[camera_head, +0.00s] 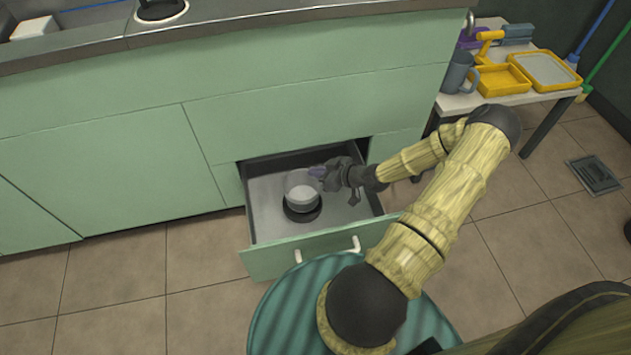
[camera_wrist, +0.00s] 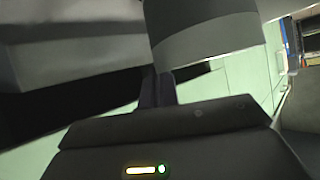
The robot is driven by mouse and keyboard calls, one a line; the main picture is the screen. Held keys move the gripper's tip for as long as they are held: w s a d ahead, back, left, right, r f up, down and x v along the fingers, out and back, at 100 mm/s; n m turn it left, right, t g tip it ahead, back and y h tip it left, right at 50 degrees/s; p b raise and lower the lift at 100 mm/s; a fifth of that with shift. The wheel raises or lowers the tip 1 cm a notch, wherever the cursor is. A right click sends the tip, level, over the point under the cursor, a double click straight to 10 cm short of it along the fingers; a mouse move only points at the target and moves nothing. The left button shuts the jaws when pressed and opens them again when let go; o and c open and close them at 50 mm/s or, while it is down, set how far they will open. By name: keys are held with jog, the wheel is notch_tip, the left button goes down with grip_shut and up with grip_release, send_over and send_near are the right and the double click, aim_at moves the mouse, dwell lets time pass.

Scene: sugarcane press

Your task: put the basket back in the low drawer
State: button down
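The basket (camera_head: 302,190) is a small, round, pale grey vessel inside the open low drawer (camera_head: 265,205), roughly upright. In the wrist view the basket (camera_wrist: 205,30) is a large grey curved wall with a darker band, close in front of the fingers. My gripper (camera_head: 322,172) reaches in from the right at the basket's upper right side. Its dark fingers (camera_wrist: 157,88) are close together and appear shut on the basket's side; the exact grip is hidden. A dark round patch (camera_head: 302,213) shows under the basket; I cannot tell whether the basket touches the drawer floor.
The drawer front (camera_head: 320,250) with white handles faces me, and a teal ribbed round surface (camera_head: 290,310) is just before it. Green cabinet fronts (camera_head: 90,180) rise behind. A side table (camera_head: 470,100) at the right holds yellow trays (camera_head: 502,80) and a grey mug (camera_head: 458,73).

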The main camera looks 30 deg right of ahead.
aim_at(316, 180)
jog(key=shift+a+f+b, duration=0.1)
jog(key=shift+f+b, duration=0.95)
jog(key=shift+f, duration=0.75)
jog(key=shift+f, duration=0.15)
jog(key=c, duration=1.7)
grip_release()
jog(key=shift+w, duration=0.1)
jog(key=shift+o, duration=0.3)
